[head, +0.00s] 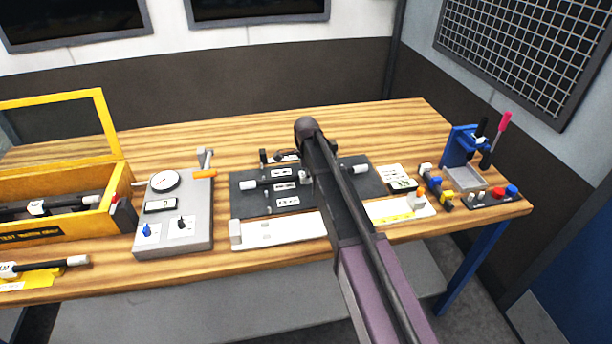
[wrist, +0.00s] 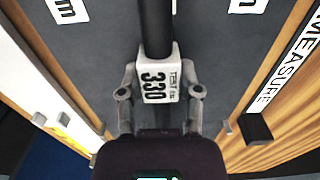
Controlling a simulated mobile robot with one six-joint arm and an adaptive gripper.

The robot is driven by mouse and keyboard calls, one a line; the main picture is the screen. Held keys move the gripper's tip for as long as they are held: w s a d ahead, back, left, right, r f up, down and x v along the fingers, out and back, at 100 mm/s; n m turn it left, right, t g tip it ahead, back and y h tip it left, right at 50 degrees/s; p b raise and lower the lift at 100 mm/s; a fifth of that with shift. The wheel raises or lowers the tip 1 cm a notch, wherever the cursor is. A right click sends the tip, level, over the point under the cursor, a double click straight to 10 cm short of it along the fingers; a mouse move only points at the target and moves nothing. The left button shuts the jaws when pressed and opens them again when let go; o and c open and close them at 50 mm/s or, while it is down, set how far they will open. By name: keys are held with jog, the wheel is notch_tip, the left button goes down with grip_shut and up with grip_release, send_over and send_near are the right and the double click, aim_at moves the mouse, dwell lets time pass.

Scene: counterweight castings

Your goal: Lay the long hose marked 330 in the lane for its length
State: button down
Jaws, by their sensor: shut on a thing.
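My gripper (wrist: 158,100) is shut on the white tag marked 330 (wrist: 157,80) of a black hose (wrist: 155,28). One finger is on each side of the tag. The hose runs straight up the wrist view; its part behind the gripper is hidden. Below it is the dark grey lane board (head: 241,206), with small white labels. In the head view my arm covers the middle of the board and hides the fingertips. White hose ends show left (head: 248,184) and right (head: 360,169) of my arm. I cannot tell whether the hose touches the board.
A white strip (head: 280,232) lies along the board's front. A grey gauge box (head: 190,232) stands left of the board, beside an open yellow case (head: 92,220) holding hoses. Another hose (head: 55,265) lies at front left. A blue stand (head: 458,148) is at the right.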

jog(key=shift+f+b, duration=0.6)
jog(key=shift+c, duration=1)
grip_release()
jog(key=shift+r+p, duration=3.55)
jog(key=shift+s, duration=0.1)
jog(key=s+d+n, duration=0.2)
jog(key=s+d, duration=0.2)
jog(key=s+d+n, duration=0.2)
jog(key=s+d, duration=0.2)
jog(key=s+d+n, duration=0.3)
jog(key=s+d, duration=0.1)
jog(key=d, duration=0.1)
jog(key=shift+s, duration=0.1)
jog(key=s+d+n, duration=0.7)
jog(key=s+d, duration=0.2)
jog(key=s, duration=0.4)
jog(key=shift+s+d+n, duration=0.15)
jog(key=shift+s+n, duration=0.2)
jog(key=shift+n, duration=0.05)
